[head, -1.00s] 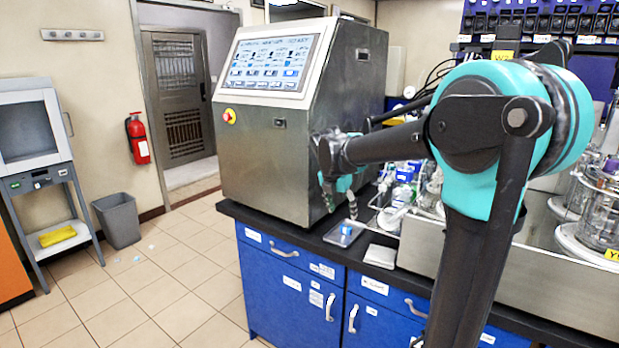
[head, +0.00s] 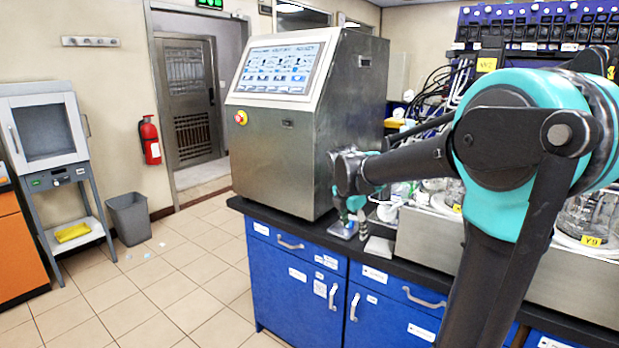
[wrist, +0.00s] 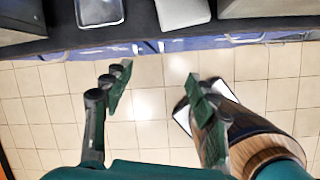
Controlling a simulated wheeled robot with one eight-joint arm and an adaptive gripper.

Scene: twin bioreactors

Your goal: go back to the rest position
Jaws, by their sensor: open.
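My gripper (head: 350,212) hangs pointing down at the front edge of the black bench, in front of the steel control unit (head: 300,150). In the wrist view my gripper (wrist: 158,80) has its two dark green fingers spread apart, with only tiled floor between them. It holds nothing. The bench edge (wrist: 150,44) runs across the top of the wrist view, beyond the fingertips. My arm reaches across the right side of the head view and hides part of the bench.
A small shallow tray (wrist: 98,12) and a pale flat pad (wrist: 182,12) lie near the bench edge. Glass vessels (head: 590,215) stand at the right. A grey bin (head: 129,218), a cabinet on a stand (head: 45,130) and a fire extinguisher (head: 149,140) line the wall. Tiled floor at left is open.

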